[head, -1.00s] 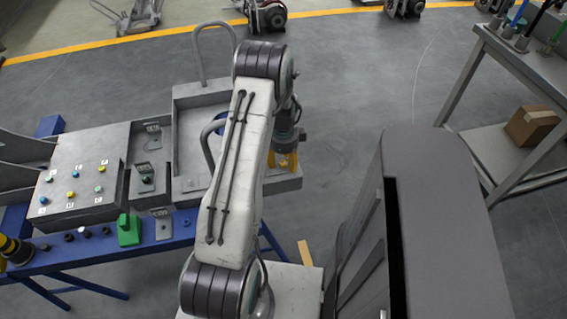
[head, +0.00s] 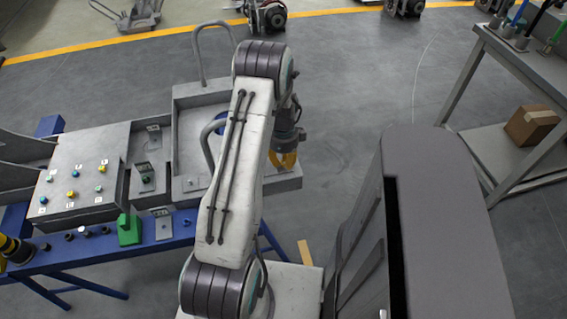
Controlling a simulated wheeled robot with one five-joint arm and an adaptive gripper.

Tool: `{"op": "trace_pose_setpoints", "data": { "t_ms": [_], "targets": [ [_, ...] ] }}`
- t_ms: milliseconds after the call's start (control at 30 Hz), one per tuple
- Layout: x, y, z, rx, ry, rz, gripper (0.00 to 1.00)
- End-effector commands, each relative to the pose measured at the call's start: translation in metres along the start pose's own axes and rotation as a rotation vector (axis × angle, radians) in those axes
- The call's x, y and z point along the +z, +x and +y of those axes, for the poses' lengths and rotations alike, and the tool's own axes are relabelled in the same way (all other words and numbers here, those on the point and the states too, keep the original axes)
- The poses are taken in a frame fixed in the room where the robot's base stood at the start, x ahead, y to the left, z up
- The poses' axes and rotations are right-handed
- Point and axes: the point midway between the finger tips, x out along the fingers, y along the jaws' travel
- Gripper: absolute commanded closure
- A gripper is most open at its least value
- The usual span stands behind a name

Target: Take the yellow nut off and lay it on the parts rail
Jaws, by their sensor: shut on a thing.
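My gripper (head: 284,165) has yellow fingers, drawn together at the right end of the grey tray (head: 284,184). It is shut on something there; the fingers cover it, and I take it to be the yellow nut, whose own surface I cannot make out. My arm hides part of the tray. The blue rail (head: 105,259) along the front of the bench, which looks like the parts rail, carries dark round parts (head: 84,232), a green block (head: 129,230) and a grey plate (head: 163,224).
A panel with several coloured buttons (head: 78,178) stands left of the tray. A curved handle (head: 205,50) rises behind the tray. A grey table (head: 500,145) with a cardboard box (head: 531,124) is at the right. Floor right of the tray is open.

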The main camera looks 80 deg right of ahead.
Motion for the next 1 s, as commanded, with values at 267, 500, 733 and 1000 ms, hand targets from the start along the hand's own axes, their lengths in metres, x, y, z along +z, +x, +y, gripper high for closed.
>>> {"op": "trace_pose_setpoints", "data": {
  "t_ms": [267, 500, 733, 1000],
  "targets": [
    [0.0, -0.002, 0.0, 0.0, 0.0, 0.0, 1.0],
    [0.0, -0.021, -0.001, -0.003, 0.0, 0.0, 1.0],
    [-0.014, -0.052, 0.015, 0.0, 0.004, 0.0, 1.0],
    [-0.045, -0.079, 0.047, -0.002, 0.003, 0.0, 1.0]
  ]
}}
